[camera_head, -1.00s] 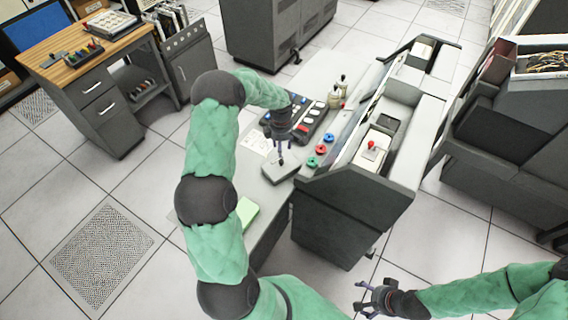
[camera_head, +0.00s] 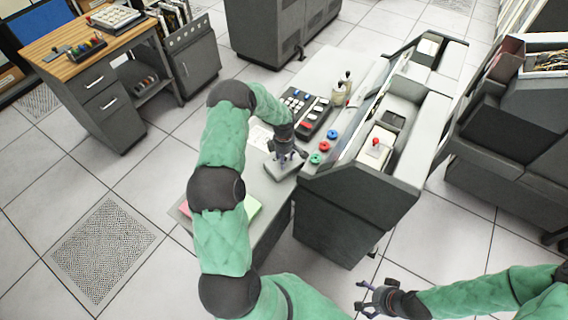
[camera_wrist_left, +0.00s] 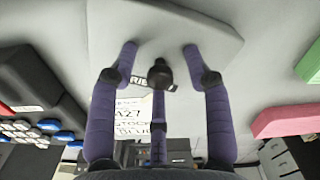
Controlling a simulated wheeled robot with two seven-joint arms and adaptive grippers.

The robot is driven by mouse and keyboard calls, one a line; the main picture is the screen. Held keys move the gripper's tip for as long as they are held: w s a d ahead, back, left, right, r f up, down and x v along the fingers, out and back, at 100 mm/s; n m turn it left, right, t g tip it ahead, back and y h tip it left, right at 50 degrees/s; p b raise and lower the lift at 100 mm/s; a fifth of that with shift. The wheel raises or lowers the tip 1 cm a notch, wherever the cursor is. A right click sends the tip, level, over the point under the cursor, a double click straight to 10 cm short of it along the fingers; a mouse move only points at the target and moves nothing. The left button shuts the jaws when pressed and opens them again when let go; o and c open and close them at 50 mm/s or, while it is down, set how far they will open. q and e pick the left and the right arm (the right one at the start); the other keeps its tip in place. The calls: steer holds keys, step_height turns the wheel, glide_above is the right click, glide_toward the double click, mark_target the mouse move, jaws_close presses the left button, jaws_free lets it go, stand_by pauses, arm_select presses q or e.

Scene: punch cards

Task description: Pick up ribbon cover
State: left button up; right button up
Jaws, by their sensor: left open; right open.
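The ribbon cover (camera_head: 285,170) is a flat grey plate on the grey desk, left of the dark console. In the left wrist view it is the pale grey slab (camera_wrist_left: 185,22) at the top, with a label starting "RIB" partly hidden by a finger. My left gripper (camera_head: 286,156) is open right over the cover, pointing down. Its purple fingers (camera_wrist_left: 160,52) are spread in front of the slab; I cannot tell whether they touch it. My right gripper (camera_head: 368,297) is open and empty at the lower right, over the floor and away from the cover.
A button panel (camera_head: 305,113) and a paper sheet (camera_head: 259,137) lie beyond the cover. Red, blue and green (camera_head: 316,159) rings sit on the console ledge to its right. A green pad (camera_head: 253,207) and a pink pad (camera_wrist_left: 284,120) lie nearer me.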

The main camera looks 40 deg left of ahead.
arm_select(q)
jaws_close()
steer(key=shift+r, duration=0.1)
step_height(320, 180, up, 10)
steer(key=shift+f+p, duration=0.2)
steer(key=shift+p, duration=0.6)
steer(key=shift+r+p, duration=0.55)
steer(key=shift+r, duration=1.15)
